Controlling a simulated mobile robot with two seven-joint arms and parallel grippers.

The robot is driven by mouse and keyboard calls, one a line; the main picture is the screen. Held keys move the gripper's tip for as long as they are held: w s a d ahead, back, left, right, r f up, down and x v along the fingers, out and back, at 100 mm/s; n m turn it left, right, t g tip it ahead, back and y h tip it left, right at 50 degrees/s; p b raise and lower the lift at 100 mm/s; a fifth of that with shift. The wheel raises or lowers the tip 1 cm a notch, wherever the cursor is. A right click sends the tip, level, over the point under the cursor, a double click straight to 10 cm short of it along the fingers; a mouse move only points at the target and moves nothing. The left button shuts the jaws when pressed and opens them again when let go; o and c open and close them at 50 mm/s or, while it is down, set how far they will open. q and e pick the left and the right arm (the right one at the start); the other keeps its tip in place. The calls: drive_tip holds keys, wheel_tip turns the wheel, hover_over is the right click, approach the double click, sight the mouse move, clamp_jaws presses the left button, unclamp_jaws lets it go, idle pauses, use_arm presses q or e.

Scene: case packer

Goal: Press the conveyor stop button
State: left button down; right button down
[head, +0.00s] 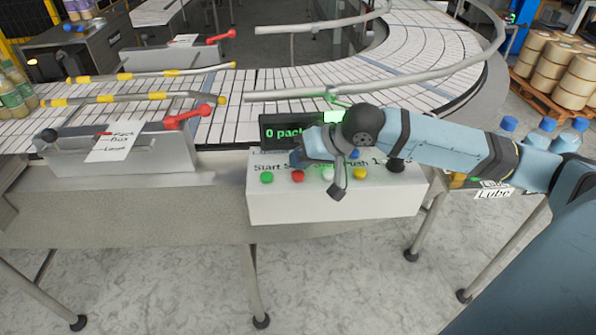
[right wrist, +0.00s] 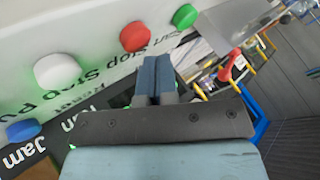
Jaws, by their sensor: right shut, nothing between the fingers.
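A white control box (head: 330,205) stands at the front edge of the conveyor. Its top carries a green button (head: 266,178), a red button (head: 297,176), a white button (head: 327,173) and a yellow button (head: 360,173), with partly hidden labels. My right gripper (head: 296,160) is shut and empty, just behind the red button in the head view. In the right wrist view its closed fingers (right wrist: 154,64) point towards the panel near the red button (right wrist: 134,37), with the green button (right wrist: 183,16) to the right. I cannot tell whether they touch. My left gripper is not in view.
A dark display (head: 280,132) behind the box reads "0 pack", partly covered by my right arm. A blue button (right wrist: 24,130) and a black knob (head: 396,165) are also on the panel. Blue-capped bottles (head: 570,136) stand at right.

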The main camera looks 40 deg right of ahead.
sight(300, 172)
drive_tip(key=shift+f, duration=0.7)
idle(0.6)
drive_tip(key=shift+r, duration=0.1)
drive_tip(key=shift+r+p, duration=0.9)
drive_tip(key=shift+p, duration=0.45)
wheel_tip(300, 172, up, 3)
drive_tip(key=p, duration=0.3)
drive_tip(key=shift+f, duration=0.1)
drive_tip(key=shift+r+p, duration=0.8)
drive_tip(key=shift+r, duration=0.3)
